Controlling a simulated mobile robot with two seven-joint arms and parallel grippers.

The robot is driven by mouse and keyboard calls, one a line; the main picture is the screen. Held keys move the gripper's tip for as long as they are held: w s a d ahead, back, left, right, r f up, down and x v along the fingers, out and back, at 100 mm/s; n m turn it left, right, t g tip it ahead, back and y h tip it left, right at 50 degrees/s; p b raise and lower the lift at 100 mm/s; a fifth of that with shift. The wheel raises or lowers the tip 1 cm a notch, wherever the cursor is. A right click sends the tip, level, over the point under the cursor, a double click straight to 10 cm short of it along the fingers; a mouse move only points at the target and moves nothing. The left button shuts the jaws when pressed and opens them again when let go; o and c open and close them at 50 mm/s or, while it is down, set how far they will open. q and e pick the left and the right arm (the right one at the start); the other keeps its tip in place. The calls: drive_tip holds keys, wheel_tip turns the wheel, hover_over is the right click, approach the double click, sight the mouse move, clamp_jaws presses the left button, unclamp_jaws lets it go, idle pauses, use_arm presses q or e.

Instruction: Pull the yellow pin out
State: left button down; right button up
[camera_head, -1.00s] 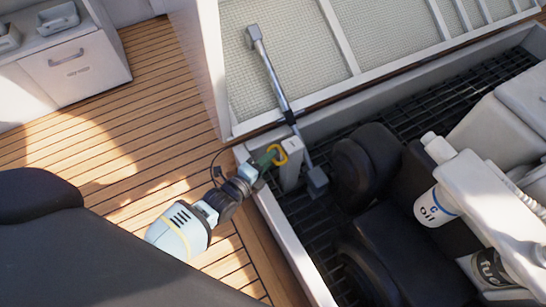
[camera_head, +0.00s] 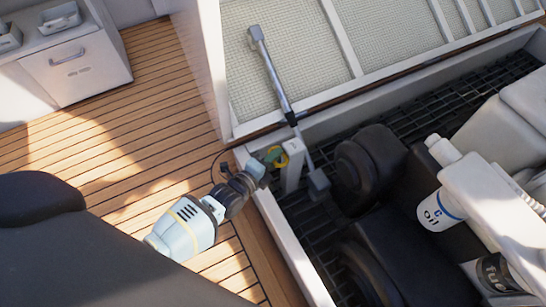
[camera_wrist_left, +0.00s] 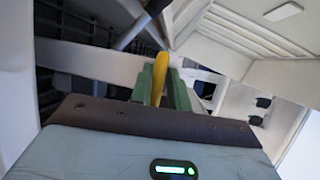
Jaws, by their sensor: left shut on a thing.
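The yellow pin (camera_head: 284,160) shows as a small loop at the top of a short white post on the near rim of the hatch. My left gripper (camera_head: 273,155) reaches in from the left, and its green fingertips are shut on the pin's loop. In the left wrist view the yellow pin (camera_wrist_left: 160,74) stands between the green fingers (camera_wrist_left: 161,88), which hide part of it. Whether the pin's shaft sits in the post cannot be seen. My right gripper does not show.
A silver strut (camera_head: 274,78) slants from the raised hatch lid (camera_head: 290,50) to near the post. The hatch rim (camera_head: 292,240) borders dark grating and black engine parts. An oil bottle (camera_head: 440,208) stands at the right. Wooden deck (camera_head: 130,130) lies open on the left.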

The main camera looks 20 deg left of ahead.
use_arm(q)
drive_tip(key=s+a, duration=0.1)
drive_tip(key=s+a+p, duration=0.1)
drive_tip(key=s, duration=0.1)
drive_tip(key=s+a+f+p, duration=0.1)
drive_tip(key=shift+s+a, duration=0.15)
drive_tip(key=shift+s, duration=0.1)
drive_tip(key=c, duration=1.5)
unclamp_jaws()
drive_tip(key=shift+w+r, duration=0.1)
drive_tip(key=shift+r, duration=0.15)
